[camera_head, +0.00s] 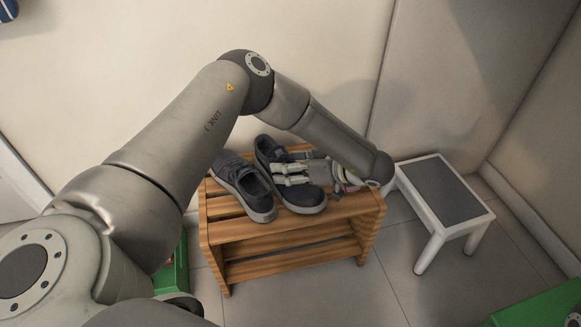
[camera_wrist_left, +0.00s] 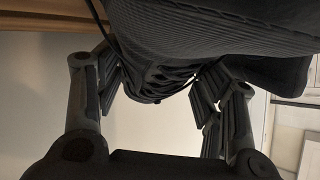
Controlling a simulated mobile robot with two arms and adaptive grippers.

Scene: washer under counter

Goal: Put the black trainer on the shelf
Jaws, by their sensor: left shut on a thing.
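The black trainer (camera_head: 268,154) is over the top of the wooden shoe shelf (camera_head: 290,227), to the right of a dark grey shoe (camera_head: 242,186). My left gripper (camera_head: 291,174) reaches in from the right and is shut on this trainer. In the left wrist view the trainer's dark body (camera_wrist_left: 190,45) fills the top, between the two fingers of the gripper (camera_wrist_left: 163,95). The trainer looks roughly level; I cannot tell whether its sole rests fully on the slats. My right gripper is not in view.
The dark grey shoe stands on the top slats, close beside the trainer. The lower shelf tier looks empty. A white stool with a grey top (camera_head: 446,190) stands right of the shelf. Green boxes (camera_head: 172,270) show at lower left and lower right (camera_head: 545,308). A wall is behind.

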